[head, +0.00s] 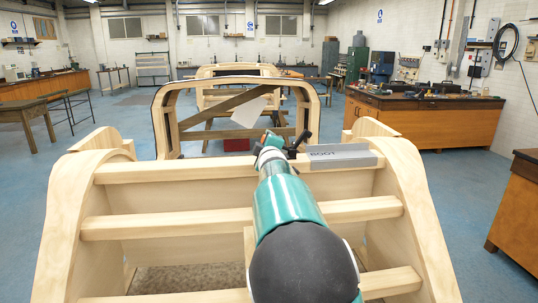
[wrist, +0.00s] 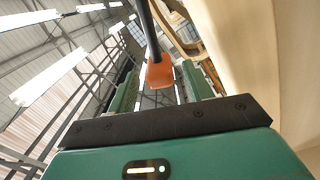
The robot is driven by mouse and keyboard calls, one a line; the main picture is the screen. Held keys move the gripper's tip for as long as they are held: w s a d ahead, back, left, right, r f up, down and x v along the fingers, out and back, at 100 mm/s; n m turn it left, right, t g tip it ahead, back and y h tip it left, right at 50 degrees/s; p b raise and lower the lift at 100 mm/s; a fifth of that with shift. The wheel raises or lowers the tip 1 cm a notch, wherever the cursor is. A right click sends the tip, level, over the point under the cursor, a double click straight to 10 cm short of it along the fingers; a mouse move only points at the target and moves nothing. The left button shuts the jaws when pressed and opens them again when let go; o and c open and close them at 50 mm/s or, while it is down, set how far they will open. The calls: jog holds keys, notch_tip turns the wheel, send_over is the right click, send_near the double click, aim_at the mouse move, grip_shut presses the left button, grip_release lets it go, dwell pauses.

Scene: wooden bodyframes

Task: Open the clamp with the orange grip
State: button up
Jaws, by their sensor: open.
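The clamp's orange grip (wrist: 160,74) hangs at the end of a black bar (wrist: 149,30) in the wrist view. My gripper (wrist: 159,82) is open, with one green finger to the left of the orange grip and one to the right. Gaps show on both sides of the grip; I cannot tell how deep it sits between the fingers. In the head view my gripper (head: 270,141) is at the top rail of the near wooden frame, beside the black part of the clamp (head: 299,144). My arm hides much of the clamp there.
The near wooden bodyframe (head: 150,172) has several cross rails below my arm. A grey labelled block (head: 345,157) sits on its top rail, right of the clamp. Another wooden frame (head: 164,115) stands behind. Workbenches (head: 425,120) line the right; blue floor lies open at left.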

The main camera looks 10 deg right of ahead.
jog(key=s, duration=1)
jog(key=shift+s, duration=0.4)
jog(key=s+d+f+m+g, duration=0.3)
jog(key=s, duration=0.3)
jog(key=s+d+f+m+g, duration=0.2)
jog(key=s+d+f+m, duration=0.15)
jog(key=s, duration=0.35)
jog(key=s+f+m+g, duration=0.3)
jog(key=s+f, duration=0.1)
jog(key=s, duration=1)
jog(key=s+a+f+m+g, duration=0.1)
jog(key=s+f+m+g, duration=0.3)
jog(key=s, duration=1)
jog(key=shift+s+a, duration=0.25)
jog(key=shift+s, duration=0.1)
